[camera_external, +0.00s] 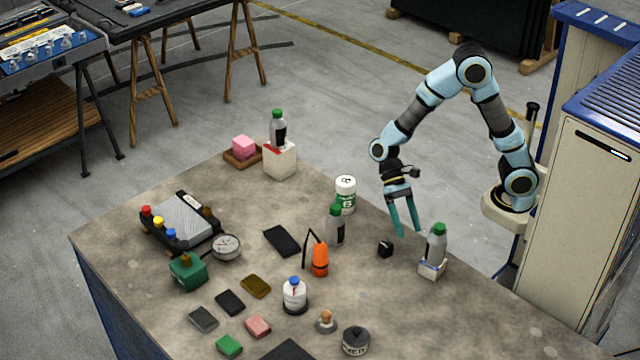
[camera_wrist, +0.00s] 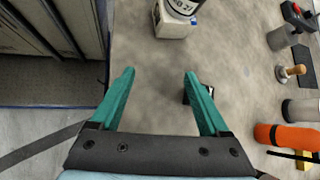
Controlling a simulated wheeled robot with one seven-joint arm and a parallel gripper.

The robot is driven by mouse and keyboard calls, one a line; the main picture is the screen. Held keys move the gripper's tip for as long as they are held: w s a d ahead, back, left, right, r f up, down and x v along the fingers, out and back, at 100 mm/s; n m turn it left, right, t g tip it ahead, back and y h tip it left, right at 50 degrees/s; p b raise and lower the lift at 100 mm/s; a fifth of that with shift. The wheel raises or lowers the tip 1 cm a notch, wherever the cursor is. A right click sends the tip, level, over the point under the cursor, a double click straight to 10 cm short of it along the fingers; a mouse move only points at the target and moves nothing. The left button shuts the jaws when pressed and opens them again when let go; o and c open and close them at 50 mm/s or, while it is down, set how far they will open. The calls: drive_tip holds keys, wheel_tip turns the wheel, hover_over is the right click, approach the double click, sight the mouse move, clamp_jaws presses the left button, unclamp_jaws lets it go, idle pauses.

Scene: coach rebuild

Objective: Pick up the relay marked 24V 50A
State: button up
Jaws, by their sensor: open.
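A small black block (camera_external: 385,249) sits on the table near its right edge. It may be the relay, but no marking on it is legible. My gripper (camera_external: 409,232) is open and empty, with its teal fingers pointing down just right of the block and apparently above the table. In the wrist view, my gripper (camera_wrist: 160,73) has its fingers wide apart over bare table. A dark block (camera_wrist: 185,97) shows there at the inner edge of the right finger, which hides most of it.
A green-capped bottle in a white holder (camera_external: 433,264) stands just right of the block; the holder (camera_wrist: 173,25) is ahead in the wrist view. An orange bottle (camera_external: 320,259) and a grey bottle (camera_external: 336,228) stand to the left. The table (camera_external: 375,290) is bare in front.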

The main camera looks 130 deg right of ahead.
sight(386, 242)
drive_tip(key=d+m+t, duration=0.1)
drive_tip(key=d, duration=0.1)
drive_tip(key=w+d+m+t+y+b, duration=0.1)
drive_tip(key=d+m+t, duration=0.1)
drive_tip(key=d, duration=0.1)
drive_tip(key=w+d+r+m+t, duration=0.1)
drive_tip(key=d, duration=0.2)
drive_tip(key=shift+m+t+y, duration=0.3)
drive_tip(key=shift+t, duration=0.1)
drive_tip(key=x, duration=0.5)
drive_tip(key=shift+w+p, duration=0.1)
drive_tip(key=shift+p, duration=0.2)
drive_tip(key=x, duration=0.1)
drive_tip(key=p+x, duration=0.1)
drive_tip(key=x, duration=0.2)
drive_tip(key=shift+w+a+r+p, duration=0.2)
drive_tip(key=shift+w+a+p, duration=0.15)
drive_tip(key=shift+a, duration=0.05)
drive_tip(key=shift+w+a+f, duration=0.15)
drive_tip(key=shift+a+f, duration=0.05)
clamp_jaws()
